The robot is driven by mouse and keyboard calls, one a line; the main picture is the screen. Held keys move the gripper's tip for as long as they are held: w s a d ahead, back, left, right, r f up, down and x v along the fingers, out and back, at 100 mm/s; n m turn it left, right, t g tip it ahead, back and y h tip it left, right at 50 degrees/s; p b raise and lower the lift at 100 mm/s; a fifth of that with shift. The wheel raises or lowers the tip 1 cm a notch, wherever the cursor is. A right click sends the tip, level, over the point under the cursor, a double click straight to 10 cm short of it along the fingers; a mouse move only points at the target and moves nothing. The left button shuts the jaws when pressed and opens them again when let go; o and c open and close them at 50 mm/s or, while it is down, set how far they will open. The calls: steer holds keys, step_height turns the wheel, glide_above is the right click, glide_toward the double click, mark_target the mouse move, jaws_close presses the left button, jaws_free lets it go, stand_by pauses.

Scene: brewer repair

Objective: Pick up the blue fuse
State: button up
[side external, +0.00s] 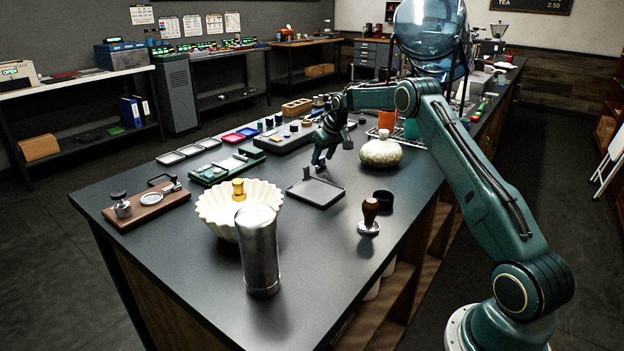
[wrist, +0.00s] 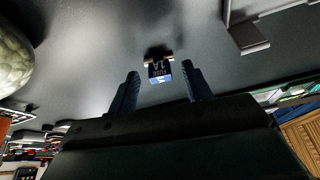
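The blue fuse (wrist: 160,70) shows in the wrist view, a small blue block with a dark face lettered "FUSE 1A" and brass-coloured end pieces. It appears to be on the dark tabletop. My gripper (wrist: 160,88) is open, with one dark finger on each side of the fuse and a gap on both sides. The fuse sits around and slightly beyond the fingertips. In the side external view my gripper (side external: 326,160) points down low over the table, between a grey tray and a round pale jar. The fuse cannot be made out there.
The pale round jar (side external: 381,152) stands close on the right. A tamper (side external: 369,222), a steel cup (side external: 257,255) and a fluted white bowl (side external: 215,212) stand nearer the front.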

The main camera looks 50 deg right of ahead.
steer(key=c, duration=0.9)
steer(key=shift+r, duration=0.15)
steer(key=shift+c, duration=0.2)
step_height(320, 180, up, 10)
stand_by(0.3)
